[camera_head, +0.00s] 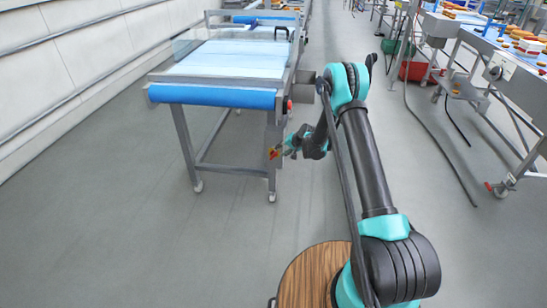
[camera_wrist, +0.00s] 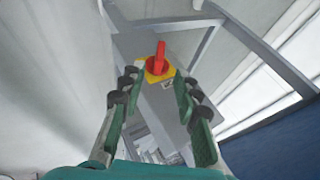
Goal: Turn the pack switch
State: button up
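The pack switch is a red rotary handle (camera_wrist: 159,58) on a yellow plate (camera_wrist: 156,73), fixed to a grey box (camera_wrist: 160,103). In the wrist view its handle points up the picture. In the head view the switch (camera_head: 274,152) shows small, red and yellow, on the conveyor's near right leg area. My gripper (camera_wrist: 157,83) is open, its two fingers on either side of the view, with the switch just ahead between the fingertips. I see no contact. In the head view my gripper (camera_head: 290,146) is right beside the switch and partly hidden by my arm.
The conveyor (camera_head: 235,62) with a blue roller end stands above and behind the switch. A red round button (camera_head: 289,104) sits on its side. Another line (camera_head: 500,55) with food, a red bin (camera_head: 413,71) and loose cables are at the right. The floor at left is clear.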

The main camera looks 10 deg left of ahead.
aim_at(276, 154)
jog(key=x, duration=0.9)
jog(key=shift+f, duration=0.15)
jog(key=shift+c, duration=0.5)
grip_shut()
